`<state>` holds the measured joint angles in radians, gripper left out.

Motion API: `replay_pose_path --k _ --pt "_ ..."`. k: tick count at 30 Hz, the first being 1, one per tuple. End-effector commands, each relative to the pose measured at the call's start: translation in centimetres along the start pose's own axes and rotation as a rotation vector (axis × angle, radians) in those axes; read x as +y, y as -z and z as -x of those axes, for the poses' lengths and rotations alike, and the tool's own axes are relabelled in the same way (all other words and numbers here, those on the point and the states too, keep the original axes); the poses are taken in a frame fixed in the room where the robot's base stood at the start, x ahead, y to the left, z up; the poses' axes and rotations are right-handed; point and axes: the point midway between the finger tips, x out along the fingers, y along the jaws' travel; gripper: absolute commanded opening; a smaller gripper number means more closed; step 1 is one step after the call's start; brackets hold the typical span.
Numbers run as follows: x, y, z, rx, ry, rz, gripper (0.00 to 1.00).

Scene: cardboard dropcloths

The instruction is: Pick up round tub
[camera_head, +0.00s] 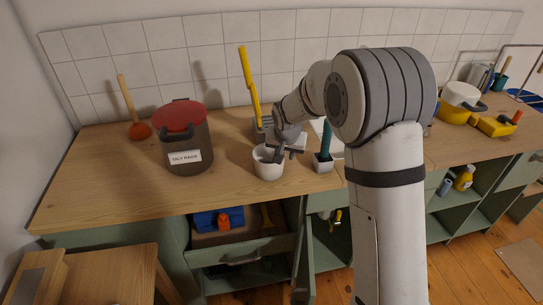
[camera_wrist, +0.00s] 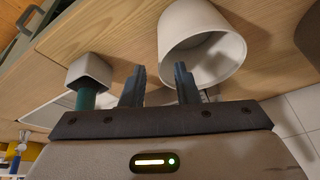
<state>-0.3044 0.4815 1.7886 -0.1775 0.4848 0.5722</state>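The round tub (camera_head: 268,163) is a white, open-topped pot standing upright on the wooden counter. It also shows in the wrist view (camera_wrist: 185,22), with its open mouth facing the camera. My gripper (camera_head: 279,152) is over the tub's right side in the head view. In the wrist view its two dark fingers (camera_wrist: 159,70) are apart, with one in front of the tub's mouth and the other outside its wall. The near rim lies between them in the picture. I cannot tell whether either finger touches the tub.
A square grey pot with a teal handle (camera_head: 324,159) stands close to the right. A dark bin with a red lid (camera_head: 186,146) stands left. A grey holder with a yellow-handled tool (camera_head: 251,85) is behind. The front counter edge is close, with open shelves below.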

Motion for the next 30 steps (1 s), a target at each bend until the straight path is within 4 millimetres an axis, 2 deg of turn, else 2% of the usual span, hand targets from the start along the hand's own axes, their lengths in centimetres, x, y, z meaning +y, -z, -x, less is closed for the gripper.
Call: replay_pose_path --k 18,27,30 --pt "0.0 0.3 -6.9 -0.001 -0.002 -0.003 0.28" --pt "0.1 0.3 -7.4 0.001 -0.002 -0.004 0.28" --pt "0.1 0.3 -7.4 0.0 -0.002 -0.005 0.2"
